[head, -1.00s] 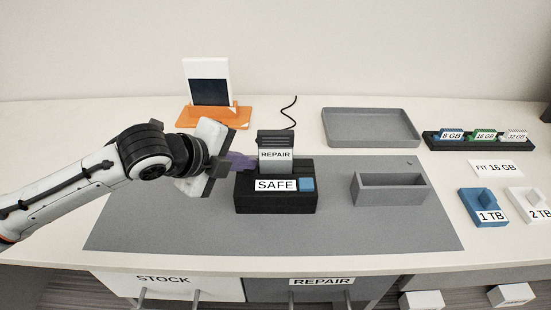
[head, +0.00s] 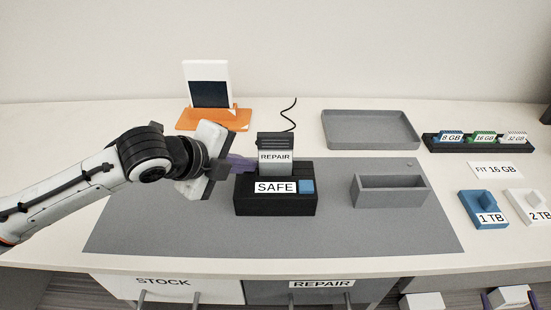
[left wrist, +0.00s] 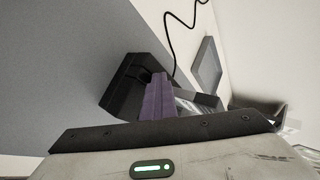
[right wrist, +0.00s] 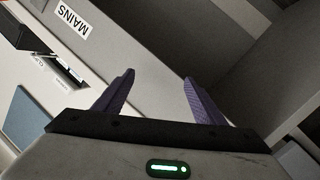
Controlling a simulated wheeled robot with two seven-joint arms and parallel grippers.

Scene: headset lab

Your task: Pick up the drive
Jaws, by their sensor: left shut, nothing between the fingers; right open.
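The drive, a grey slab with a REPAIR label (head: 275,143), stands upright in the black dock (head: 275,206), which has a SAFE label and a blue button. My left gripper (head: 244,163) is shut and empty, its purple fingers at the left side of the drive just above the dock. In the left wrist view the shut fingers (left wrist: 158,88) partly hide the drive (left wrist: 198,98) and the dock (left wrist: 130,80); whether they touch the drive I cannot tell. My right gripper (right wrist: 159,76) is open and empty, away from the drive; purple finger parts show at the head view's lower right edge.
A grey tray (head: 372,146) lies behind the mat and an open grey box (head: 390,206) stands right of the dock. A memory rack (head: 478,152) and blue 1 TB (head: 484,224) and white 2 TB (head: 530,220) pieces are at right. A black cable (head: 289,113) runs behind.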

